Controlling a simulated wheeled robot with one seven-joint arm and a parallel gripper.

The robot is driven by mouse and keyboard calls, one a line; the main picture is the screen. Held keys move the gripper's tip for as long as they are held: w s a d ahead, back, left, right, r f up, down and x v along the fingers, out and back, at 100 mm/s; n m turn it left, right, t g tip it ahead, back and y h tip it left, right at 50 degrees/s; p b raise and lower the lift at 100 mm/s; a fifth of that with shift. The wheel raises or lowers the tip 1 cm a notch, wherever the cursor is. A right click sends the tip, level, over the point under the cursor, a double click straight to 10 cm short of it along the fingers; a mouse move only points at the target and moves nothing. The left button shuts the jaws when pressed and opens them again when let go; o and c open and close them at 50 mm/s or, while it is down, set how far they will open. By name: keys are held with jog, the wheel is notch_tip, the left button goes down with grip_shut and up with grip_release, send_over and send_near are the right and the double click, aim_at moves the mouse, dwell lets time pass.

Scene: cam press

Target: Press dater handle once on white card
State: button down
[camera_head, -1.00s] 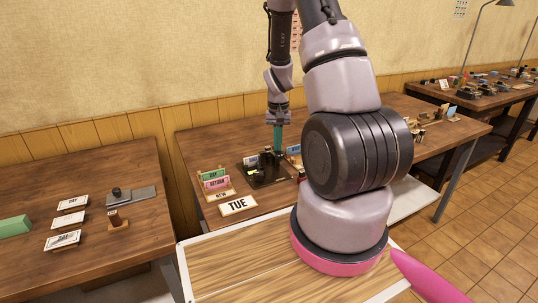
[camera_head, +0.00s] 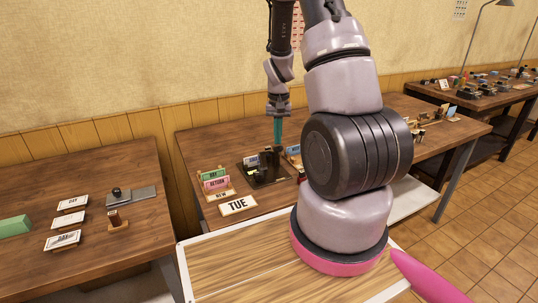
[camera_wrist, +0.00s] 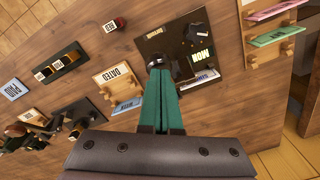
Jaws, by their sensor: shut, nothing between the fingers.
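My gripper (camera_head: 277,142) has teal fingers, shut with nothing between them, pointing down above a dark tray (camera_head: 268,182) on the middle table. In the wrist view, the fingertips (camera_wrist: 163,72) lie just below a round dark knob (camera_wrist: 157,61) on the same dark tray (camera_wrist: 160,43). The knob looks like the dater handle; its body is partly hidden by the fingers. I cannot tell contact from this angle. The tray bears dark blocks with small white labels, one reading MON (camera_wrist: 199,56). A white card under the dater cannot be made out clearly.
A wooden holder marked DATED (camera_wrist: 118,77) stands left of the tray in the wrist view, with other stamps beyond.

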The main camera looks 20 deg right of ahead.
jog(key=shift+r, duration=0.55)
jog(key=shift+r, duration=2.55)
jog(key=s+a+r+t+y, duration=0.1)
jog(key=s+a+r+t, duration=0.2)
jog(key=r, duration=0.6)
jog(key=s+a+r, duration=0.3)
jog(key=a+r, duration=0.1)
jog(key=r, duration=0.4)
jog(key=s+a+r+n+t+y, duration=0.1)
jog(key=s+a+r+t, duration=0.3)
jog(key=s+r, duration=0.6)
jog(key=s+a, duration=0.2)
jog(key=s, duration=0.1)
jog(key=shift+s+a+r, duration=0.2)
jog(key=shift+s+r, duration=0.1)
jog(key=shift+s, duration=0.05)
